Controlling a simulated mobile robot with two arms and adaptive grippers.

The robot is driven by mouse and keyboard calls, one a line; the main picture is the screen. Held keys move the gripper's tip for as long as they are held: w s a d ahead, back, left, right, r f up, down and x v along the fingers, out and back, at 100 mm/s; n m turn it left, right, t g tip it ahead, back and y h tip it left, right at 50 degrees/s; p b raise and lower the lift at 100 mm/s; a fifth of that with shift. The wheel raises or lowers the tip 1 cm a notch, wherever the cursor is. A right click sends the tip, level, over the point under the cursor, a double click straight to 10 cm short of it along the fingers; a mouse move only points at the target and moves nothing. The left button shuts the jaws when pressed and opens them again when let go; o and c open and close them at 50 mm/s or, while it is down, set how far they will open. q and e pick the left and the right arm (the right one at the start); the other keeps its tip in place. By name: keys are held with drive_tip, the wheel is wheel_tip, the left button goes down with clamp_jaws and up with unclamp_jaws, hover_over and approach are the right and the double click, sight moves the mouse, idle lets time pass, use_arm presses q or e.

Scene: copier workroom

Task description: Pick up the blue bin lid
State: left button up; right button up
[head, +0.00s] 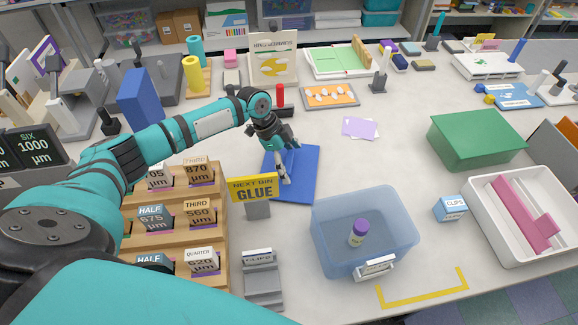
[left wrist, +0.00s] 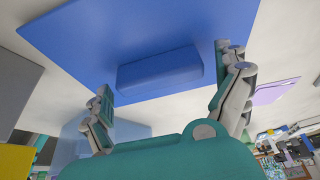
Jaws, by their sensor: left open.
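The blue bin lid (head: 308,178) lies flat on the table in the head view, left of the translucent blue bin (head: 328,222). In the left wrist view the lid (left wrist: 90,40) fills the upper middle, with a raised block-shaped handle (left wrist: 160,73) at its centre. My left gripper (head: 287,162) is over the lid and hides part of it, including the handle, in the head view. In the left wrist view my left gripper (left wrist: 166,70) is open, one finger on each side of the handle, with nothing held. Whether the fingers touch the lid cannot be told. My right gripper is not in view.
The bin holds a purple-capped glue bottle (head: 358,233). A yellow "NEXT BIN GLUE" sign (head: 252,190) stands close to the lid's near left side. Wooden card racks (head: 205,230) lie under my left arm. Purple paper (head: 360,128) lies right of the lid.

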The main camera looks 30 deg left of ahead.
sight(289, 161)
use_arm(q)
drive_tip(key=shift+f, duration=0.1)
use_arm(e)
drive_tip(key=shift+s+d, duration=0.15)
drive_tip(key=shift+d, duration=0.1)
use_arm(q)
drive_tip(key=c, duration=1)
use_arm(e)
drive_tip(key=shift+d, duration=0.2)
use_arm(q)
drive_tip(key=shift+o, duration=0.2)
wheel_tip(289, 161, up, 9)
drive_tip(key=shift+r+b, duration=0.2)
drive_tip(key=shift+b, duration=0.9)
drive_tip(key=shift+r, duration=0.35)
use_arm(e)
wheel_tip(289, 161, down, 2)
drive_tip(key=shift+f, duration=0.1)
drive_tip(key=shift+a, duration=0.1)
